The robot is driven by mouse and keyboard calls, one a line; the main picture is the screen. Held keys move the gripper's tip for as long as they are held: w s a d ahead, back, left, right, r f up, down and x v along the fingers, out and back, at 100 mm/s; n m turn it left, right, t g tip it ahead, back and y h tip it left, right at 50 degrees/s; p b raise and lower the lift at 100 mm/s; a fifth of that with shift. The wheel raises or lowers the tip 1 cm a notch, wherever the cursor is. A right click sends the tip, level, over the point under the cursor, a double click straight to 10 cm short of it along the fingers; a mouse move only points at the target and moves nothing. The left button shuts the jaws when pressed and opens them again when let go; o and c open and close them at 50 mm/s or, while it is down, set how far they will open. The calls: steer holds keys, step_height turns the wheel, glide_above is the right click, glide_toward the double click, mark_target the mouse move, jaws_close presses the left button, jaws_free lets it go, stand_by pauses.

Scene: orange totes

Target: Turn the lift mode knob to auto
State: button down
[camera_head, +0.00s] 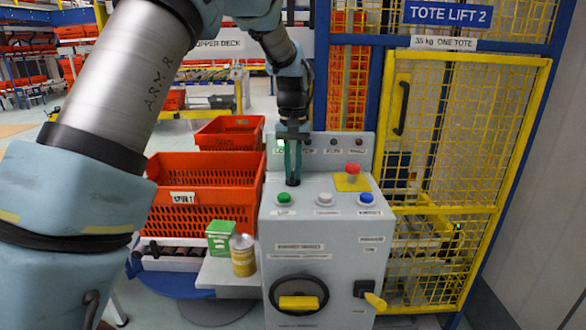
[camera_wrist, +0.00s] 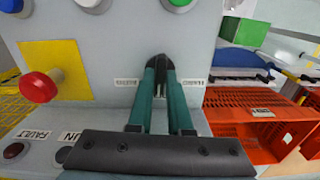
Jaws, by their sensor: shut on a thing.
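The grey control console (camera_head: 330,250) stands in front of the tote lift cage. A small black knob (camera_wrist: 158,62) sits on its sloped top, between two small white labels (camera_wrist: 126,82) that I cannot read. My gripper (camera_wrist: 161,80) comes down on the knob with its teal fingers close together on either side of it. In the head view my gripper (camera_head: 292,172) points down at the left of the console top and mostly hides the knob. The fingers cover much of the knob, so I cannot tell which label it points to.
Green, white and blue buttons (camera_head: 325,199) line the console's near edge. A red mushroom button (camera_head: 353,169) on a yellow plate is right of my gripper. A yellow-handled rotary switch (camera_head: 298,302) is on the front. Orange totes (camera_head: 205,165), a green box (camera_head: 220,236) and a yellow can (camera_head: 243,262) stand left.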

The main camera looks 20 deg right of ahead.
mark_target(293, 172)
steer(key=m, duration=0.3)
steer(key=shift+m, duration=0.4)
steer(key=shift+m+p, duration=0.5)
steer(key=shift+m, duration=1.5)
steer(key=c, duration=0.8)
jaws_free()
steer(key=shift+c, duration=0.2)
step_height(293, 172, up, 11)
steer(key=b, duration=0.2)
